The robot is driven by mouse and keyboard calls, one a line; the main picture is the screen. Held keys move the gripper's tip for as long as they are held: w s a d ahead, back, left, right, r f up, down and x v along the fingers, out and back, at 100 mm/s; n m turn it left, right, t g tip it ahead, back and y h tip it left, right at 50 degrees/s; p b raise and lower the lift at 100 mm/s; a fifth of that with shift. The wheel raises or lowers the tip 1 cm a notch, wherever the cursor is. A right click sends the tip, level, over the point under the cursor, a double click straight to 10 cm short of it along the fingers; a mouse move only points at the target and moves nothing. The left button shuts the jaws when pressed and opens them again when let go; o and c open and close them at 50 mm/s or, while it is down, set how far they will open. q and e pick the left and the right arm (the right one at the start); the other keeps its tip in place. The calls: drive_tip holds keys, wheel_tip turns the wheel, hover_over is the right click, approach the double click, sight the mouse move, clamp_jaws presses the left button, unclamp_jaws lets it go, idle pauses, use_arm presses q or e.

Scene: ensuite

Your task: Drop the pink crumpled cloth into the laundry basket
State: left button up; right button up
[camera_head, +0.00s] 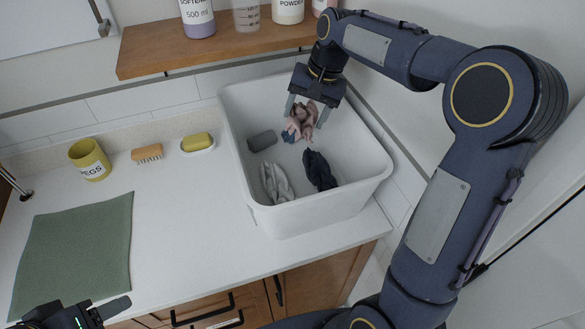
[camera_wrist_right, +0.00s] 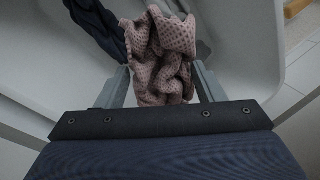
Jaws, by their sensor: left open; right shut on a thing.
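The pink crumpled cloth (camera_head: 301,121) hangs in my right gripper (camera_head: 309,107), over the inside of the white laundry basket (camera_head: 307,215). The right wrist view shows the cloth (camera_wrist_right: 162,62) between the two fingers of the right gripper (camera_wrist_right: 160,85), which are shut on it. The basket holds a dark navy cloth (camera_head: 319,171), a light grey cloth (camera_head: 276,183) and a dark grey rolled piece (camera_head: 262,140). A bit of blue shows just below the pink cloth; I cannot tell if they touch. My left gripper (camera_head: 95,312) is open and empty at the bottom left, partly cut off.
A wooden shelf (camera_head: 225,52) with several bottles runs above the counter behind the basket. A yellow pegs pot (camera_head: 90,160), a brush (camera_head: 147,153), a yellow soap on a dish (camera_head: 197,143) and a green towel (camera_head: 75,250) lie left. The counter's middle is clear.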

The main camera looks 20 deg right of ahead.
drive_tip(key=shift+f, duration=0.1)
drive_tip(key=o, duration=1)
drive_tip(key=shift+o, duration=0.2)
drive_tip(key=v, duration=0.7)
drive_tip(key=shift+d+r, duration=0.1)
drive_tip(key=shift+r, duration=0.3)
drive_tip(key=shift+s+f, duration=0.1)
drive_tip(key=shift+s, duration=0.05)
